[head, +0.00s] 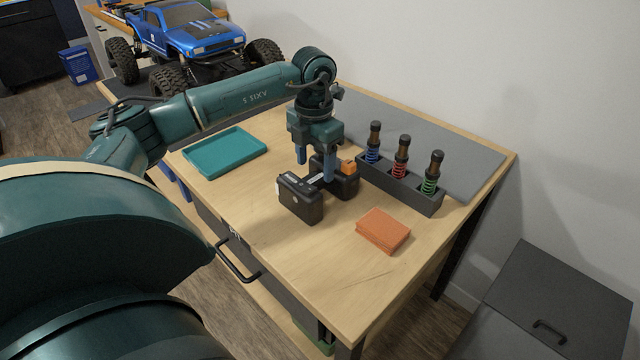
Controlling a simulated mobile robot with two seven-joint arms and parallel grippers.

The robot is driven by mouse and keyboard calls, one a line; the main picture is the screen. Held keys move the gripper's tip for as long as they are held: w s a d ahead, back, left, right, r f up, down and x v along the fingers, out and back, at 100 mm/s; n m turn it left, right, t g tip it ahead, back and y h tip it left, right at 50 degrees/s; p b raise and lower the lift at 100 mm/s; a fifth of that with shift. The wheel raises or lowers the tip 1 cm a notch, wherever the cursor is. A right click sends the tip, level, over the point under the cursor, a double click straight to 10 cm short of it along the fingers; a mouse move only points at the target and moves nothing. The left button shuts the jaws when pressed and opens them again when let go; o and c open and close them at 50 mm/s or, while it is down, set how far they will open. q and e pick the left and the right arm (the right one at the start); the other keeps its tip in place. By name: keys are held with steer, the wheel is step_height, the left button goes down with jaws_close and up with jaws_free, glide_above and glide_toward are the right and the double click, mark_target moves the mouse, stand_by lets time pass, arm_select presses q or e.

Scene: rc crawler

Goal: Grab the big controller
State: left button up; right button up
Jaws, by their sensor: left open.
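Two black boxes stand close together on the wooden table. The nearer black box (300,201) has a pale mark on its side, and the farther black box (345,185) has an orange part at its top. I cannot tell for sure which one is the big controller. My left gripper (315,171) points down over them, its two blue fingers apart. The fingertips are at about the tops of the boxes and partly cover the gap between them. I cannot tell whether they touch. My right gripper is not in view.
A grey rack (398,185) with several coloured shock absorbers stands right of the boxes. An orange cloth-like stack (383,231) lies in front of it. A teal tray (225,152) is at the left. A blue truck (195,40) stands behind my arm. The table's front middle is bare.

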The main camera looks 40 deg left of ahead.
mark_target(314, 176)
arm_select(q)
steer(key=f, duration=0.4)
steer(key=shift+w+a, duration=0.2)
steer(key=shift+a, duration=0.15)
steer(key=shift+f, duration=0.55)
steer(key=shift+c, duration=0.3)
steer(key=c, duration=1.2)
steer(key=shift+r, duration=0.1)
jaws_close()
